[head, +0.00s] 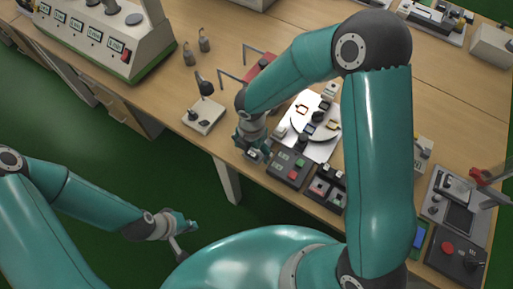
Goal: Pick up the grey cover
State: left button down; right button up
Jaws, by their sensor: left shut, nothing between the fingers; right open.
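I cannot tell for sure which thing is the grey cover; a small pale grey piece (280,131) lies beside my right gripper, at the left edge of a white plate (322,149). My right gripper (254,154) is open, low at the front edge of the wooden table, left of a dark control box with coloured buttons (288,168). Its fingers are small in view and partly hidden by its own wrist. My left gripper (187,229) is shut and empty, off the table over the green floor.
A stand on a pale base (204,115) is left of my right gripper. Two small grey hooked pieces (196,53) stand behind it. A sloped console with displays (95,35) is at the back left. Devices crowd the right side (458,215). Bare wood lies at the back middle.

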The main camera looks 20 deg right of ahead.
jog(key=shift+f, duration=0.75)
jog(key=c, duration=1.2)
jog(key=shift+w+r, duration=0.1)
jog(key=shift+r, duration=0.05)
